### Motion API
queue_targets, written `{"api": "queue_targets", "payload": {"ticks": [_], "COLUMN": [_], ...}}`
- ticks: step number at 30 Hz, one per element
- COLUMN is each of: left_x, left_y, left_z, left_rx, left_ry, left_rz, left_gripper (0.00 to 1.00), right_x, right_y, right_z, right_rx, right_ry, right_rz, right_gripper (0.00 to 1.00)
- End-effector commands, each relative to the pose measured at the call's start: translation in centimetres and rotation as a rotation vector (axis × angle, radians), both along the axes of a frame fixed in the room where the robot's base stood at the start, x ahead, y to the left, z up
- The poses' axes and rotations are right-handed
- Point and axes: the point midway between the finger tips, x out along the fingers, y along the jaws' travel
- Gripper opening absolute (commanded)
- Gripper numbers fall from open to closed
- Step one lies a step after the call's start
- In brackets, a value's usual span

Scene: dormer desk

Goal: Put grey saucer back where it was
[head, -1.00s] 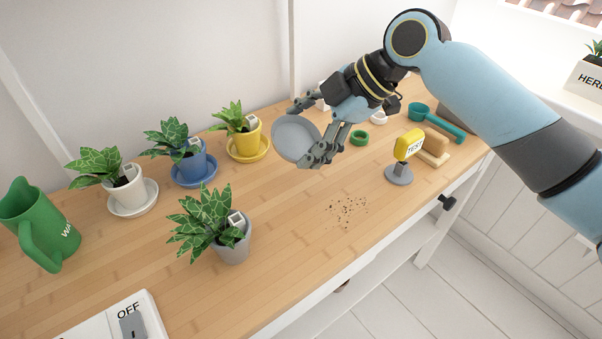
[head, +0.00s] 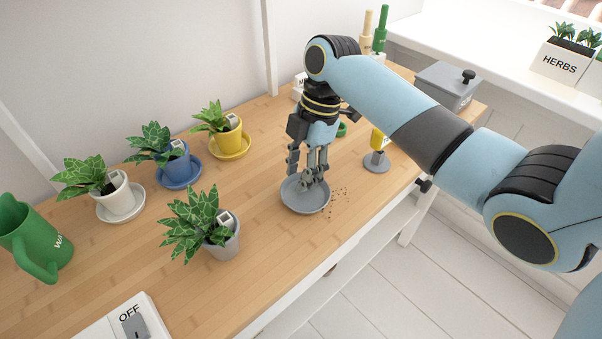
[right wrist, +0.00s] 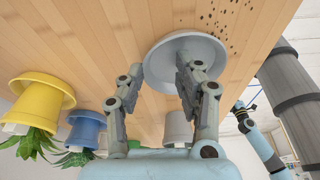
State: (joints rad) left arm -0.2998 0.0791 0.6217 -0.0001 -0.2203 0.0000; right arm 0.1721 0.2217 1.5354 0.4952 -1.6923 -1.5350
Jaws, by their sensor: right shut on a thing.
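The grey saucer (head: 297,203) is level at the desk surface, right of the grey pot (head: 222,243) and beside the scattered soil. I cannot tell whether it touches the wood. My right gripper (head: 309,181) points down over it and is shut on its rim. In the right wrist view, the gripper (right wrist: 160,72) has one finger inside the saucer (right wrist: 207,46) and the other at its outer edge. The grey pot holds a leafy plant and stands directly on the wood. My left gripper is not in view.
White (head: 121,206), blue (head: 178,181) and yellow (head: 230,151) saucers with matching potted plants line the back. Soil crumbs (head: 338,200) lie right of the grey saucer. A green watering can (head: 38,248) stands at left.

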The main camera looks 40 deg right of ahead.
Motion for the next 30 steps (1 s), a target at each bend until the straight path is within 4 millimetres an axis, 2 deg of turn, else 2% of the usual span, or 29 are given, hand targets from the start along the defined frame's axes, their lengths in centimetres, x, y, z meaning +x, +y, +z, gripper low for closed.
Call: {"api": "queue_targets", "payload": {"ticks": [2, 7, 30], "left_x": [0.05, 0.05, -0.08], "left_y": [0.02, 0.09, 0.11], "left_z": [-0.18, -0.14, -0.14], "left_rx": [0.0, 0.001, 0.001], "left_ry": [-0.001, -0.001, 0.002], "left_rz": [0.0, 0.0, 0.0], "left_gripper": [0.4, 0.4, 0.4], "right_x": [-0.08, -0.24, -0.08], "right_y": [0.03, -0.01, 0.0], "right_z": [-1.02, -1.3, -1.08], "right_rx": [0.0, -0.001, 0.0], "right_ry": [0.002, 0.006, 0.001], "right_rz": [0.001, 0.001, 0.0], "right_gripper": [0.0, 0.0, 1.0]}}
